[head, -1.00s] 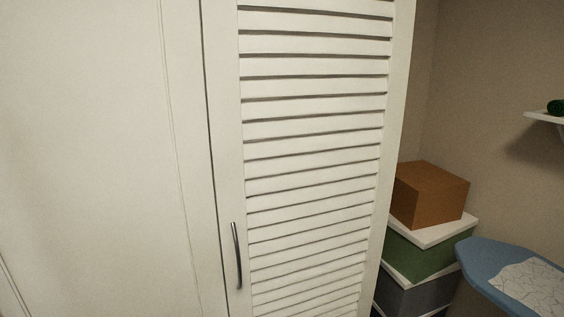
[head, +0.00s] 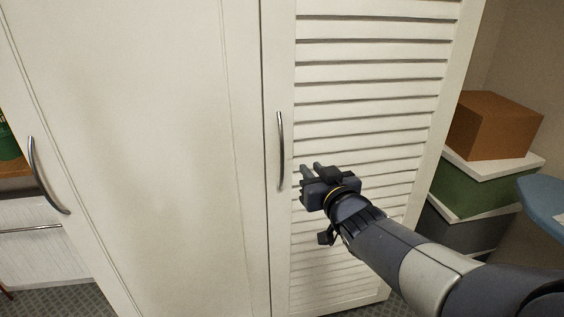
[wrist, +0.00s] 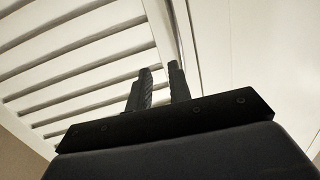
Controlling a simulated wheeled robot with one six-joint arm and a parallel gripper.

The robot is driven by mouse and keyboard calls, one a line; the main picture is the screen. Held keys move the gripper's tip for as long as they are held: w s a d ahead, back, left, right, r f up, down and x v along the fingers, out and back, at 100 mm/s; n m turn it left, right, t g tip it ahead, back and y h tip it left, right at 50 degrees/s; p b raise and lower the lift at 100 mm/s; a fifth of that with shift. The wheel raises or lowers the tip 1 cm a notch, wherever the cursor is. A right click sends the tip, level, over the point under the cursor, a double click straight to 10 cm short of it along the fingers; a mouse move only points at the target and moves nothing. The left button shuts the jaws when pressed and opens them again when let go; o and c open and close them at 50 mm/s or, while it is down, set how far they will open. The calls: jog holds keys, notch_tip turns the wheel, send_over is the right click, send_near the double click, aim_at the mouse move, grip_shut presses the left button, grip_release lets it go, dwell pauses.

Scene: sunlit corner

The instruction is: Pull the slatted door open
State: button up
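The slatted door (head: 366,87) is white and stands shut in the head view, flush beside a plain panel door. Its curved metal handle (head: 281,150) is upright on the door's left edge. My gripper (head: 309,170) is just right of the handle's lower half, in front of the slats, and does not hold it. In the wrist view the two fingers (wrist: 158,88) stand apart with a gap and nothing between them. The slats (wrist: 75,50) and the door's edge show beyond the fingers.
A plain white door (head: 150,130) with its own curved handle (head: 45,177) is on the left. An orange-brown box (head: 492,125) sits on a green box (head: 465,185) at the right. A blue ironing board (head: 543,200) is at the right edge. Grey patterned floor shows below.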

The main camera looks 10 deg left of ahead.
aim_at(283, 148)
jog(key=shift+n+y, duration=0.6)
jog(key=shift+y, duration=0.3)
jog(key=x, duration=0.4)
jog(key=a+x, duration=0.1)
jog(key=x, duration=0.3)
jog(key=s+x, duration=0.1)
jog(key=x, duration=0.3)
jog(key=shift+w+a+r+p, duration=0.2)
jog(key=shift+a+p, duration=0.2)
jog(key=shift+a, duration=0.05)
jog(key=shift+c, duration=0.4)
grip_shut()
